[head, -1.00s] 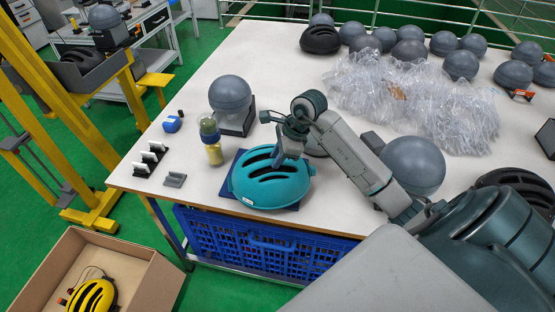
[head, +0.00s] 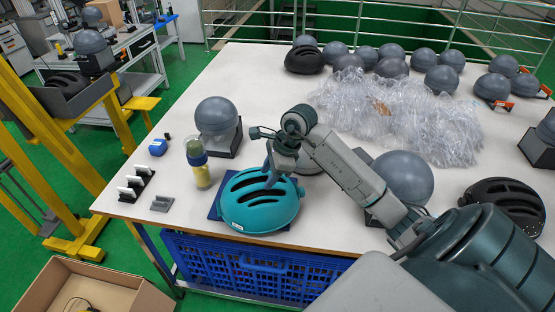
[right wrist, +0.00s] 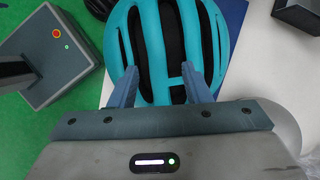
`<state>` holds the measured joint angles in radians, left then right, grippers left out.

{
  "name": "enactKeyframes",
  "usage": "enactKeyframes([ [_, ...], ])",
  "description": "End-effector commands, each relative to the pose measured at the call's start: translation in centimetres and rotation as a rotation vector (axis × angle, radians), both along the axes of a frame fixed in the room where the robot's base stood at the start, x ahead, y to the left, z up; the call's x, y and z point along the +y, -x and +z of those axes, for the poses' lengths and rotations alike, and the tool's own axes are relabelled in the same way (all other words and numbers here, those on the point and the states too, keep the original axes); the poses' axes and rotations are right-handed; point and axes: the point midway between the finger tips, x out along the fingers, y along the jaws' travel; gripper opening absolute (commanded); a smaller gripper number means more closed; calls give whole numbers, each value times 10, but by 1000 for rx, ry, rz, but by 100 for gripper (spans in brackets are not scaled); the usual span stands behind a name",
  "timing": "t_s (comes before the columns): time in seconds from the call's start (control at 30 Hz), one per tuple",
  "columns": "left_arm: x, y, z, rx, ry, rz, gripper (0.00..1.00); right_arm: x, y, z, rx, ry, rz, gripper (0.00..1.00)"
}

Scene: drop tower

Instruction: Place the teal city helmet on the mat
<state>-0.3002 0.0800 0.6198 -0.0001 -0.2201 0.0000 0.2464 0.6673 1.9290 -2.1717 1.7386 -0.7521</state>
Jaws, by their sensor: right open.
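The teal helmet (head: 258,206) sits upright on the dark blue mat (head: 214,211) near the table's front edge. The mat shows only as a border around it, and also as a blue patch in the right wrist view (right wrist: 236,14). My right gripper (head: 268,182) is at the top of the helmet. In the right wrist view its two fingers (right wrist: 163,88) are apart, over the teal ribs (right wrist: 153,30); whether they touch the shell I cannot tell. My left gripper is not in view.
A yellow-grey bottle (head: 198,165) and a grey head form (head: 216,117) stand close to the helmet. Small racks (head: 136,186) are at the left corner. Clear plastic wrap (head: 395,115) covers the middle back. A blue crate (head: 250,265) is below the table edge.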

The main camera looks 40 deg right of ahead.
Motion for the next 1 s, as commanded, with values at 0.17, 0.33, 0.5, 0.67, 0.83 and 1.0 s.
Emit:
enactKeyframes([
  [0.17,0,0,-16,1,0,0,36,-12,9,31,-5,8,-1,43],
  [0.33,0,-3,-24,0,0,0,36,-20,17,59,-5,5,-1,43],
  [0.5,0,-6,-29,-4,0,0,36,-25,23,79,-3,3,-1,43],
  [0.67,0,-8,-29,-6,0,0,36,-27,26,87,-1,0,0,43],
  [0.83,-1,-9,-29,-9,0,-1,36,-27,26,89,0,0,0,43],
  [1.0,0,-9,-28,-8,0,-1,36,-25,26,88,-2,-5,1,43],
])
